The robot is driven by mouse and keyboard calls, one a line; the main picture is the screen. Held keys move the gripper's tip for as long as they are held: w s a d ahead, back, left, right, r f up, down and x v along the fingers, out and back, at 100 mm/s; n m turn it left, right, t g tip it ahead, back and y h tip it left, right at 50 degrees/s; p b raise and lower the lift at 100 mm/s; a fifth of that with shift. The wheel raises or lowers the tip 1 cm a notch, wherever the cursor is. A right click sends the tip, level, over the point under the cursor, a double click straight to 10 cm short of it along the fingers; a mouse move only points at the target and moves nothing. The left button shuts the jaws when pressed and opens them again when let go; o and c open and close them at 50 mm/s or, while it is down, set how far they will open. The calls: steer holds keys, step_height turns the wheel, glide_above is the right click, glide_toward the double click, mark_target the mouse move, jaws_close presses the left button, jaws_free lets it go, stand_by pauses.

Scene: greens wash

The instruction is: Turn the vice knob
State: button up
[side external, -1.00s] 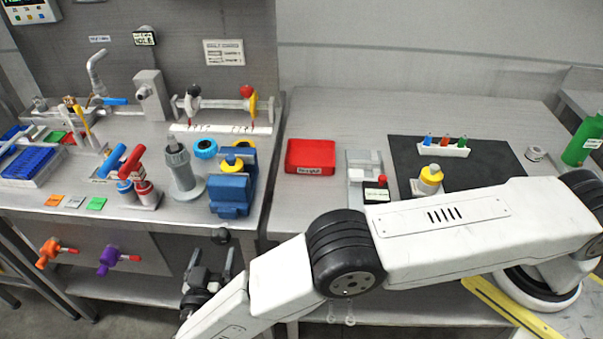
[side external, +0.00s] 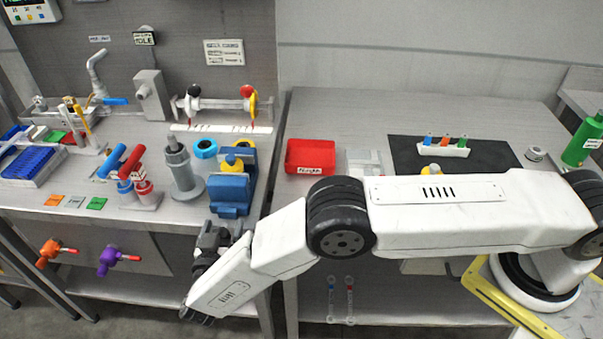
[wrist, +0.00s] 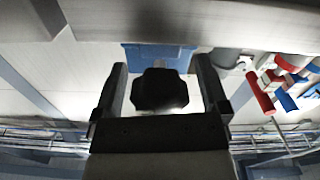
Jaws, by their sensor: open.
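The blue vice (side external: 231,194) stands at the front edge of the left bench and holds a yellow-topped part (side external: 232,163). Its dark knob (wrist: 160,90) shows in the wrist view, in front of the blue vice body (wrist: 140,56). My gripper (wrist: 160,68) is open, with one finger on each side of the knob and a visible gap on both sides. In the side view my gripper (side external: 222,230) is just below and in front of the vice. There the knob cannot be told apart from the dark gripper.
The bench front edge is close to my gripper. Left of the vice are a grey cylinder fitting (side external: 180,170) and red and blue handled valves (side external: 133,160). Orange (side external: 48,252) and purple (side external: 108,260) valves stick out below the bench. A red tray (side external: 311,156) lies on the right bench.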

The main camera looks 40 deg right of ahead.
steer(key=shift+c, duration=0.2)
jaws_close()
steer(key=shift+m, duration=0.3)
steer(key=shift+s+m, duration=0.1)
steer(key=shift+m, duration=2.7)
steer(key=shift+o, duration=0.2)
jaws_free()
